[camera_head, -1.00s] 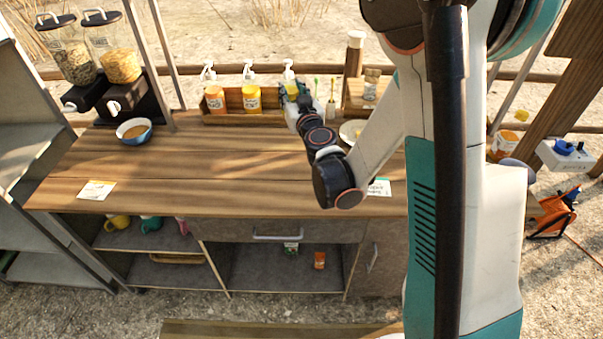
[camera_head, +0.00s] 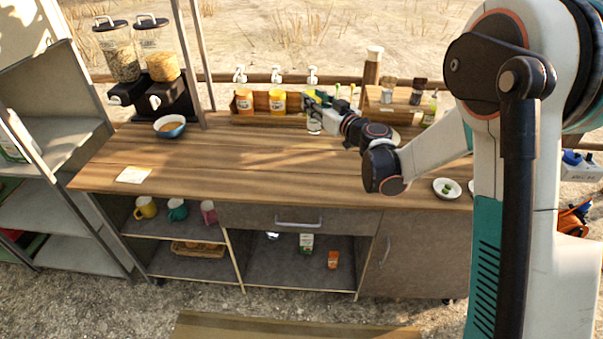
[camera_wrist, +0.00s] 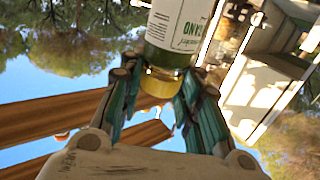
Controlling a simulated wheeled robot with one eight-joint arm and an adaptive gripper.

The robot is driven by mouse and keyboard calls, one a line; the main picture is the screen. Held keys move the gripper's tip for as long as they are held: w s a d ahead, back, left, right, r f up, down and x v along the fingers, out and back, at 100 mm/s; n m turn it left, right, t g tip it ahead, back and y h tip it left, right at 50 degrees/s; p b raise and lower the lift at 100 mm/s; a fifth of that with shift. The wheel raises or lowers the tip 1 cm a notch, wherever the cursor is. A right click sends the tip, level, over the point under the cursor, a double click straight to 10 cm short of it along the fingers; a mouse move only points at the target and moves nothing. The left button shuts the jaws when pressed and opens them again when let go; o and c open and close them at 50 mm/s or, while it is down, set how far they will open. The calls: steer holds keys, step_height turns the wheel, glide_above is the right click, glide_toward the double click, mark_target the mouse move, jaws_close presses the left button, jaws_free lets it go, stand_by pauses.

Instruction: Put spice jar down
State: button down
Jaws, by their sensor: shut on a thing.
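My gripper (camera_head: 316,104) reaches over the back of the wooden counter (camera_head: 220,160), at the right part of the bottle tray. It is shut on a jar, which I take to be the spice jar (camera_wrist: 182,32). In the wrist view the jar has dark green contents, a white label with green print and a yellowish end between the fingers (camera_wrist: 157,95). In the head view a pale, glassy part of the jar (camera_head: 314,127) shows below the fingers, close above or on the counter; I cannot tell whether it touches. My fingers hide its top.
A wooden tray (camera_head: 258,119) with orange jars and pump bottles stands at the back. A wooden box (camera_head: 385,114) with two small jars and a bottle stand right of my gripper. The counter's middle is clear.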

steer(key=a+n+g+y, duration=0.2)
steer(key=a, duration=0.2)
steer(key=shift+a+f+b, duration=0.1)
steer(key=shift+f+b, duration=3.05)
steer(key=shift+f, duration=6.4)
steer(key=shift+f, duration=0.15)
steer(key=c, duration=1.2)
jaws_free()
